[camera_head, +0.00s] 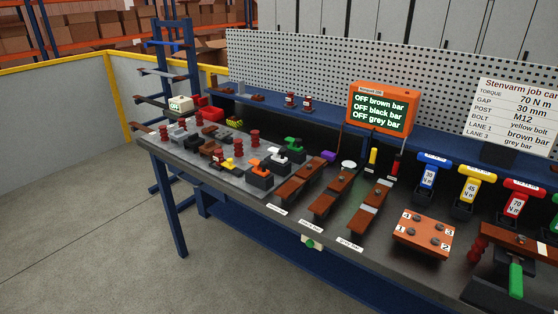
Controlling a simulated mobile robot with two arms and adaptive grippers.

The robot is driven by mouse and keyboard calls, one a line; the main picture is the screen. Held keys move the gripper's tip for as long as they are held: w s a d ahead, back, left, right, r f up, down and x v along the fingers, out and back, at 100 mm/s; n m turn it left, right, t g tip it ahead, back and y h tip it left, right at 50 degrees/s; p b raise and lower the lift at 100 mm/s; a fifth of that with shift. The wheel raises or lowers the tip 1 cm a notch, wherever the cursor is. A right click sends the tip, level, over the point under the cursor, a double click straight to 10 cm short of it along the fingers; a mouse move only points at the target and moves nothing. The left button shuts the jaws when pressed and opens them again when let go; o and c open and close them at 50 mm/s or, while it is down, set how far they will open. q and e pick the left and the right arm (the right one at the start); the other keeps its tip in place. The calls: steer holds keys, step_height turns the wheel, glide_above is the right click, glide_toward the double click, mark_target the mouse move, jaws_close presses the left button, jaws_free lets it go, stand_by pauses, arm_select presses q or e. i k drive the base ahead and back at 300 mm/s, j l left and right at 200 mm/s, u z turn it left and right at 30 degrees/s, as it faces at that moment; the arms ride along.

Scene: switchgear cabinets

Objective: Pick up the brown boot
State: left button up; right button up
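Several small parts stand on the grey mat (165,151) at the left of the workbench, in the head view. Small dark red-brown pieces are among them, one (207,147) in the middle of the group and a ribbed one (253,138) near the back. They are too small for me to tell which is the brown boot. Neither of my grippers shows in this view.
Brown bars (287,192) lie on dark blocks right of the mat. An orange screen (381,108) stands behind. A brown plate (423,235), coloured torque tools (477,185) and a green handle (516,279) crowd the right. The floor (85,220) at left is clear.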

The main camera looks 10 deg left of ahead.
mark_target(208, 148)
steer(key=i+j+z, duration=0.1)
steer(key=j, duration=0.2)
steer(key=i+j+z, duration=0.25)
steer(key=j, duration=0.35)
steer(key=i+j+z, duration=0.1)
steer(key=i+j, duration=0.1)
steer(key=j, duration=0.1)
